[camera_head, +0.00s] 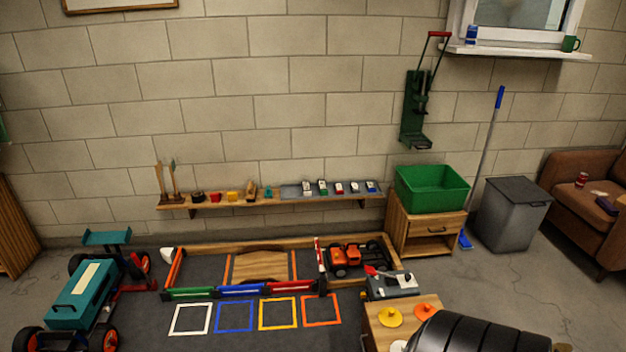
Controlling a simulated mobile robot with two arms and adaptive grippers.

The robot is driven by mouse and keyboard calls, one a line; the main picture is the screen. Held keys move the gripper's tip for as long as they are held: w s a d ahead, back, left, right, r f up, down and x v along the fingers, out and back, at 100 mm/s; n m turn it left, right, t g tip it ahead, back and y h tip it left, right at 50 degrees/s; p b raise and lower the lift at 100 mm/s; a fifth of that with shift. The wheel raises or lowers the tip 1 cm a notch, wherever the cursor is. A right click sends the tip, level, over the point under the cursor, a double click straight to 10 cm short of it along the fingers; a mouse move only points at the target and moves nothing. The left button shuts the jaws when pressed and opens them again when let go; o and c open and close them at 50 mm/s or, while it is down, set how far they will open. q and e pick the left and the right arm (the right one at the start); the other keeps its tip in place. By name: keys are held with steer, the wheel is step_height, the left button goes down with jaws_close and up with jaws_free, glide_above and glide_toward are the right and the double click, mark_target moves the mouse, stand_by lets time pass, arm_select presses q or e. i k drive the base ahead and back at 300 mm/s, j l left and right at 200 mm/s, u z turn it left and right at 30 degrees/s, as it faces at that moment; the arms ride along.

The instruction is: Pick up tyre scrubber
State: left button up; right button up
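I cannot tell for certain which thing is the tyre scrubber. A wooden wall shelf (285,198) holds several small tools. Two upright wooden-handled tools (161,182) stand at its left end, and a small brown block-like tool (251,191), possibly a brush, sits near its middle. Neither of my grippers can be made out. A dark, ribbed, rounded shape (478,334) fills the bottom right; I cannot tell whether it is part of me.
A toy track with an orange car (348,258) lies below the shelf. A large teal car (84,295) stands at left. A green bin (432,188) sits on a wooden cabinet (428,229). A grey bin (512,214) and brown sofa (583,202) are at right. Grey floor is open between them.

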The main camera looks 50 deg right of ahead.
mark_target(268, 193)
steer(key=z, duration=1.4)
steer(key=u, duration=1.45)
steer(key=z, duration=1.45)
steer(key=i+j+u, duration=0.1)
steer(key=i, duration=0.4)
